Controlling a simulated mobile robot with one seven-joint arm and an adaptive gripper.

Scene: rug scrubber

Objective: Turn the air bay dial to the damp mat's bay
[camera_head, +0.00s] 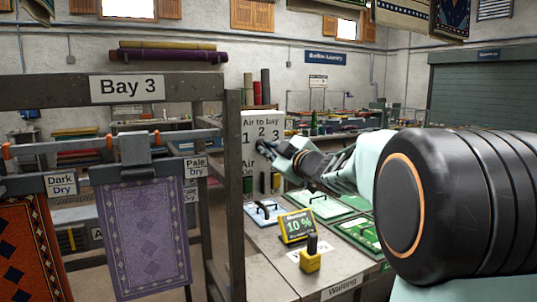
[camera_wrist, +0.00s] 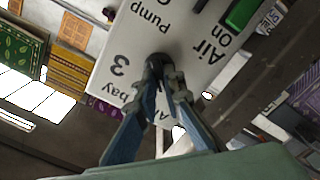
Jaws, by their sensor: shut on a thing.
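The air panel (camera_head: 256,128) stands beyond the rack, marked "Air to bay" with 1, 2 and 3. My gripper (camera_head: 265,148) is at the panel just below the numbers. In the wrist view, the panel (camera_wrist: 185,45) appears upside down. There my blue gripper fingers (camera_wrist: 162,75) are closed around the dark air bay dial (camera_wrist: 160,59). The fingers cover most of the dial, and I cannot tell which number it points to. A purple mat (camera_head: 150,235) hangs under the "Bay 3" sign (camera_head: 127,88), and an orange-red mat (camera_head: 33,250) hangs left of it. Neither visibly shows damp.
A yellow meter (camera_head: 297,226) reading "10 %" and a yellow block with a dark handle (camera_head: 310,257) stand on the bench (camera_head: 265,270). A green switch (camera_wrist: 241,12) is on the panel. The dark rack post (camera_head: 234,190) stands close left of the panel.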

